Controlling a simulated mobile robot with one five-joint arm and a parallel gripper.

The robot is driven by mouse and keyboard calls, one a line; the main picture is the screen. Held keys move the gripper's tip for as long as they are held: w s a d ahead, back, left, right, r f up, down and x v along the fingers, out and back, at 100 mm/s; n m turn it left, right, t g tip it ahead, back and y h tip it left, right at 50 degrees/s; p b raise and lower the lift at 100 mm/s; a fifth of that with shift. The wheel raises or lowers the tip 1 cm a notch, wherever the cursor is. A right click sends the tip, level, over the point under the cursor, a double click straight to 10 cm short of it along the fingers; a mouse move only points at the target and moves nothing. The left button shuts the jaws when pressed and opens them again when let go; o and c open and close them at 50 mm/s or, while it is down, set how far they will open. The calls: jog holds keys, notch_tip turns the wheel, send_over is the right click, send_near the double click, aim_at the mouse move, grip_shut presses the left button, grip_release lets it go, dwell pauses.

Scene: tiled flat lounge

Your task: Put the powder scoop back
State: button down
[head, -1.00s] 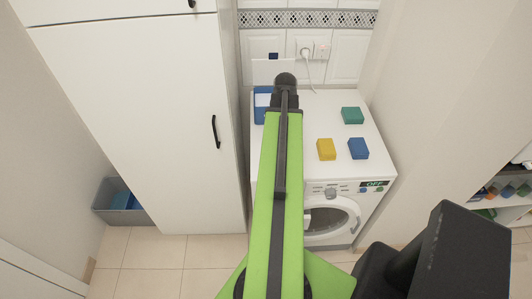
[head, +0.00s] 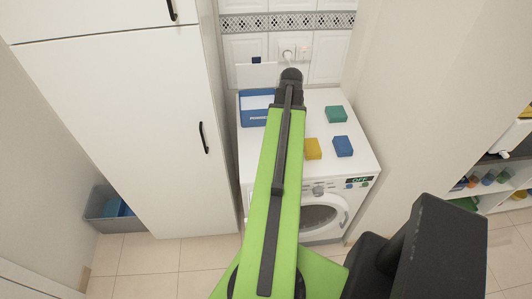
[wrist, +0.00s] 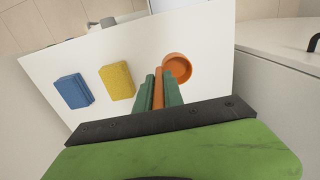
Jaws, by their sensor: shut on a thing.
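The orange powder scoop shows in the wrist view, its round cup (wrist: 177,67) beyond the fingertips and its handle between the two teal fingers. My gripper (wrist: 158,90) is shut on that handle, over the white top of the washing machine. In the head view my green arm hides the gripper and the scoop. A blue box with lettering, partly hidden by the arm, stands at the back left of the washing machine; its front wall (head: 253,117) shows. The box is not in the wrist view.
On the washing machine top (head: 318,108) lie a yellow sponge (head: 313,149), a blue sponge (head: 343,146) and a green sponge (head: 336,114). A tall white cabinet (head: 120,130) stands close on the left. A wall plug and tiles are behind.

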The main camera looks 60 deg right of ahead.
jog(key=w+f+b, duration=0.2)
jog(key=f, duration=0.1)
jog(key=w+a+f+b, duration=0.1)
jog(key=w+f+b, duration=0.1)
jog(key=b, duration=0.1)
jog(key=w+a+f+b, duration=0.1)
jog(key=w+f+b, duration=0.1)
jog(key=f, duration=0.1)
jog(key=shift+w+f, duration=0.25)
jog(key=shift+f, duration=0.1)
jog(key=c, duration=1.5)
grip_release()
jog(key=shift+r, duration=0.1)
jog(key=shift+o, duration=0.2)
jog(key=shift+r, duration=0.1)
notch_tip(320, 180, up, 12)
jog(key=p, duration=1.2)
